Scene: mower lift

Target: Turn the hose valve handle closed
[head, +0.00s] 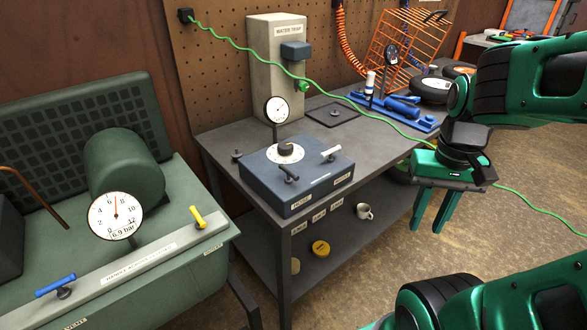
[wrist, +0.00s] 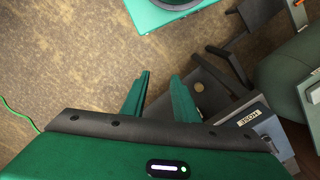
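In the head view, a yellow lever handle (head: 197,217) sits at the right end of the pale strip on the green compressor bench (head: 190,275). A small label (head: 213,248), too small to read here, is below it. The yellow lever points across the strip. In the wrist view, a label reading HOSE (wrist: 246,117) shows on the bench at right; the handle itself is not clearly seen there. My gripper (head: 426,230) hangs far to the right of the lever, over the floor, fingers pointing down. It is open and empty; its spread fingers also show in the wrist view (wrist: 160,78).
A blue lever (head: 55,285) lies along the strip's left end. A dial gauge (head: 115,215) reading 6.9 bar stands behind the strip. A grey workbench (head: 235,150) with a blue valve box (head: 297,177) stands between my gripper and the compressor.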

